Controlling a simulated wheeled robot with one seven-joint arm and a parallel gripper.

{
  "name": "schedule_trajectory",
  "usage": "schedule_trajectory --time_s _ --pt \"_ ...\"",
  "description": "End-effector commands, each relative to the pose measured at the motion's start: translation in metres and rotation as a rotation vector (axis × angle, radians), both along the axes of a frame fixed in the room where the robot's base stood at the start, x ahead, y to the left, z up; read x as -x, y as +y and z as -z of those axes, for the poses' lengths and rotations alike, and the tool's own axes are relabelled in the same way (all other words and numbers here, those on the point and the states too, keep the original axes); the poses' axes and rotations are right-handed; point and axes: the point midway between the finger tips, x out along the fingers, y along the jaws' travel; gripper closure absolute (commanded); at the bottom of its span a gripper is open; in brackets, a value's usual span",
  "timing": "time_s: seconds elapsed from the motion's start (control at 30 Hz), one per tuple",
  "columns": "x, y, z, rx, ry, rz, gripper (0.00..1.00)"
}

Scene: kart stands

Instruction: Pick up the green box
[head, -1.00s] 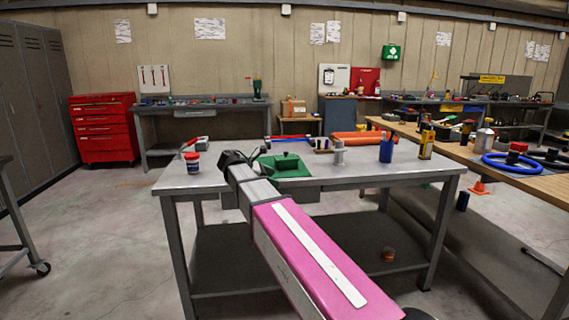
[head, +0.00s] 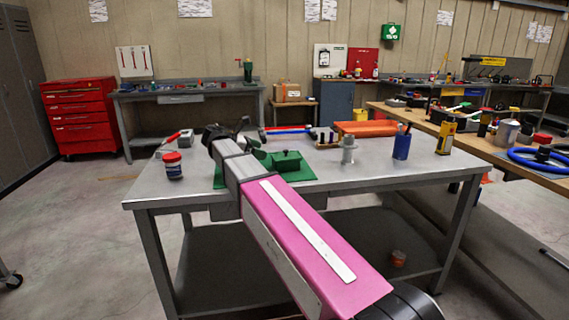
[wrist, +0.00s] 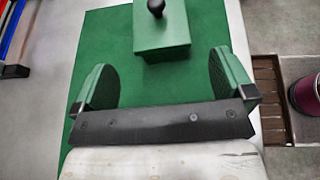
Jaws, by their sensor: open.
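The green box (head: 286,161) stands on a green mat (head: 305,173) on the grey workbench, just right of my arm's end in the head view. In the wrist view the box (wrist: 162,38) shows a black knob on top and sits at the upper middle, upright on the mat (wrist: 108,35). My gripper (wrist: 161,66) is open, with its two green-padded fingers apart. The box appears between and beyond the fingertips, and nothing is held. In the head view my gripper is partly hidden behind my arm, left of the box.
A wooden bench (head: 478,146) adjoins at right. The bench's front edge is mostly clear.

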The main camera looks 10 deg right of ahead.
Motion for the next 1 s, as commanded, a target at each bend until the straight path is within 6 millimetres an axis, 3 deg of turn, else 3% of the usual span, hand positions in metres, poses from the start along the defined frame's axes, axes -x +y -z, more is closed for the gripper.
schedule_trajectory --time_s 0.3,0.57,0.83,1.0 --pt "-0.003 -0.041 0.017 -0.001 0.0 0.002 0.0" --pt "-0.005 -0.056 0.023 -0.001 0.0 0.001 0.0" --pt "-0.009 -0.09 0.037 -0.001 0.0 0.001 0.0" --pt "-0.01 -0.095 0.039 -0.001 0.0 0.0 0.0"
